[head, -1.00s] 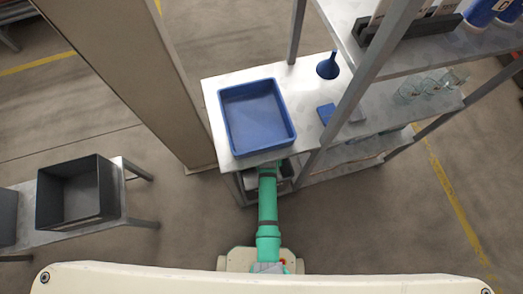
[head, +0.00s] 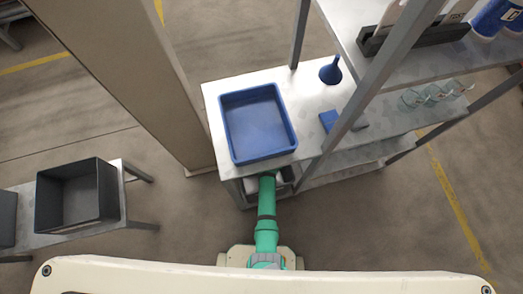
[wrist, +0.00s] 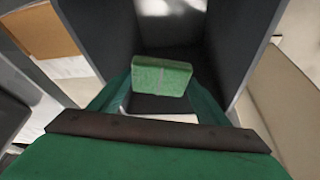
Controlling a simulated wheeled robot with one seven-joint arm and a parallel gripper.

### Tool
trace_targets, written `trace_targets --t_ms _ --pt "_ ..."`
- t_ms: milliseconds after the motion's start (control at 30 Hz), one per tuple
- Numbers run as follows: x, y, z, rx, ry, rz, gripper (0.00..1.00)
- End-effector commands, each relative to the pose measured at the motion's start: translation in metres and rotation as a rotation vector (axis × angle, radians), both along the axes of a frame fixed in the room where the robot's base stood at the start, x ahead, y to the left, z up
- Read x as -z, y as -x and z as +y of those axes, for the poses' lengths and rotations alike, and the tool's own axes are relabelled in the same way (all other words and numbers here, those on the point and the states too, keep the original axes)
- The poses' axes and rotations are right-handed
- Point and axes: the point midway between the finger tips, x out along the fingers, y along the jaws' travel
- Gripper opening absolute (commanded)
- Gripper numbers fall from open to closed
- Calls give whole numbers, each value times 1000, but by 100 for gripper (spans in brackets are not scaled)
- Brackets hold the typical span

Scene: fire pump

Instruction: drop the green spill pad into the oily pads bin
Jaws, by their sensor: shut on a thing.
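The green spill pad (wrist: 160,72) is a small pale green block in the wrist view. My gripper (wrist: 162,86) is shut on it, with a green finger at each side. Dark grey upright walls (wrist: 235,45) stand to the left and right of the pad and behind it, like the inside of a bin or box. In the head view my arm reaches under the near edge of the shelf top, and my gripper and the pad are hidden there. I can read no label that marks the oily pads bin.
A blue tray (head: 229,130) sits on the shelf top above my arm. A blue funnel (head: 331,71) and a small blue block (head: 328,119) lie to its right. A dark open box (head: 108,193) stands on a low bench at the left. A beige column (head: 125,70) rises between them.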

Motion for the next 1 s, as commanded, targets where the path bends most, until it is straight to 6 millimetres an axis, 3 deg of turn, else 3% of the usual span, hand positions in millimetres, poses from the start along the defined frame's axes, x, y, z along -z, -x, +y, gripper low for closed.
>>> trace_targets --t_ms 267,300,367,767,1000 --pt "1 0 -1 2 0 -1 48" --pt "1 0 0 1 0 -1 77" --pt "1 0 0 0 0 -1 91" --pt "-3 2 2 -5 0 0 91" --pt "-29 13 1 -6 1 -2 91"
